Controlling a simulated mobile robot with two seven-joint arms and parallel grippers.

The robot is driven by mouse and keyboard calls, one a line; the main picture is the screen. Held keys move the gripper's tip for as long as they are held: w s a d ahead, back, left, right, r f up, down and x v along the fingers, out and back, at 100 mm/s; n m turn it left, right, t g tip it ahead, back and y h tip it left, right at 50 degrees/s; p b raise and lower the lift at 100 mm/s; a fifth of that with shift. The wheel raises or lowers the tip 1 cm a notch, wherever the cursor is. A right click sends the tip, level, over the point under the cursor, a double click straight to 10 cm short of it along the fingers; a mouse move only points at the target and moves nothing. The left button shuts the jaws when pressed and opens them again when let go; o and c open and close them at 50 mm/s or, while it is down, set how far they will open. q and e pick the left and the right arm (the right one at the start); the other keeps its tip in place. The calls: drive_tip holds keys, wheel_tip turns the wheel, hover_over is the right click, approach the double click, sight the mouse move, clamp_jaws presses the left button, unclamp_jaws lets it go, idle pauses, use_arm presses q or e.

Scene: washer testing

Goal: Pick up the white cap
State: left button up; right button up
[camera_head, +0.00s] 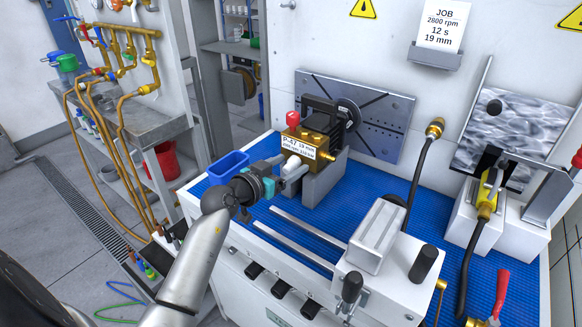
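A small white cap (292,162) shows at the front of the brass pump body (313,146), just below its white "P-47" label. My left gripper (294,174) reaches in from the left, with its fingertips right at the cap. The fingers overlap the cap's lower part in the picture, and I cannot tell whether they touch or grip it. The finger gap is too small to make out. My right gripper does not show.
A blue bin (228,167) stands left of the pump, close to my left wrist. A red knob (293,118) tops the pump. Two rails (290,240) lead to a white vise block (377,237). The blue mat (385,187) right of the pump is partly free.

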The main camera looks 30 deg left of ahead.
sight(287, 167)
use_arm(q)
clamp_jaws()
idle(0.4)
wheel_tip(287, 167, up, 10)
drive_tip(key=p, duration=0.5)
drive_tip(key=shift+r, duration=0.1)
drive_tip(key=shift+s, duration=0.15)
drive_tip(key=shift+s+a+f+p, duration=0.1)
drive_tip(key=shift+s+f+p, duration=0.15)
drive_tip(key=shift+s, duration=0.3)
drive_tip(key=shift+s+d+f+p, duration=0.1)
drive_tip(key=shift+s+p, duration=0.2)
drive_tip(key=shift+s, duration=0.2)
drive_tip(key=shift+s+a+f+p, duration=0.1)
drive_tip(key=shift+s+f+p, duration=0.15)
drive_tip(key=shift+s, duration=0.3)
drive_tip(key=shift+s, duration=0.1)
drive_tip(key=shift+s+a+f+p, duration=0.1)
drive_tip(key=shift+s+p, duration=0.1)
drive_tip(key=shift+s, duration=0.25)
drive_tip(key=shift+s+f+p, duration=0.1)
drive_tip(key=shift+s+p, duration=0.05)
drive_tip(key=shift+s, duration=0.25)
